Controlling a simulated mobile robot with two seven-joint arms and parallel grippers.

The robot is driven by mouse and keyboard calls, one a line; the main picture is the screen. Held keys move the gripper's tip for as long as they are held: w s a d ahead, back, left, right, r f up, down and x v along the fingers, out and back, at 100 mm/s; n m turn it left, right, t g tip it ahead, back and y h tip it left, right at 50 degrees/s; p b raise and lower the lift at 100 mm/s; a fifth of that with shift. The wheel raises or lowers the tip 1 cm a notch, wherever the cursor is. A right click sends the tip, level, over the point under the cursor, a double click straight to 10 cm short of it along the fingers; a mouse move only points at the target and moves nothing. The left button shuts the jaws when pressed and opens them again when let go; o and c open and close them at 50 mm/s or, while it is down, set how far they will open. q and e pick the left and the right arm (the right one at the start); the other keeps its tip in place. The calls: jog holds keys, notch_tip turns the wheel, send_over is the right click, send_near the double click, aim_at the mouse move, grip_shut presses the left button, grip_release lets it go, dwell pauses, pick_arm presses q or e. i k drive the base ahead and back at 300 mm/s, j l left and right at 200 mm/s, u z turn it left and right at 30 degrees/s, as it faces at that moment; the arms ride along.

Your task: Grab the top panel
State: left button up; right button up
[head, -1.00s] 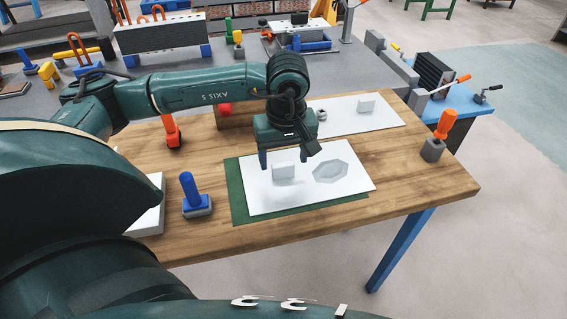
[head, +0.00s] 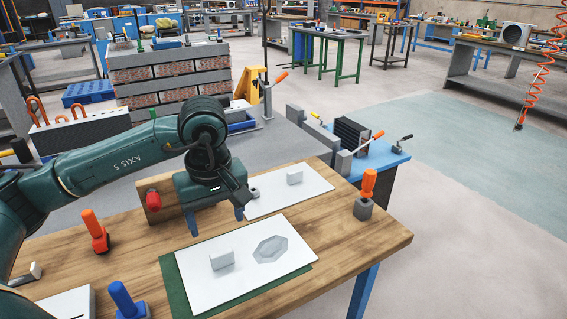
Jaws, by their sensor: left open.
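A white panel (head: 238,284) with a grey eight-sided recess (head: 270,250) lies on a dark green sheet (head: 175,287) on the wooden table. A small white block (head: 222,260) stands on the panel left of the recess. A second white panel (head: 268,205) with a similar block (head: 294,176) lies farther back. My left gripper (head: 216,218) is open and empty, with its fingers pointing down. In the picture it is just above and behind the near panel's block, apart from it. My right gripper is not in view.
An orange-handled tool in a grey base (head: 365,206) stands near the table's right corner. An orange tool (head: 96,232) and a blue-handled one (head: 124,300) stand on the left. The table front right is bare wood.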

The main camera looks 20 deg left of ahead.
aim_at(282, 188)
jog(key=k, duration=1)
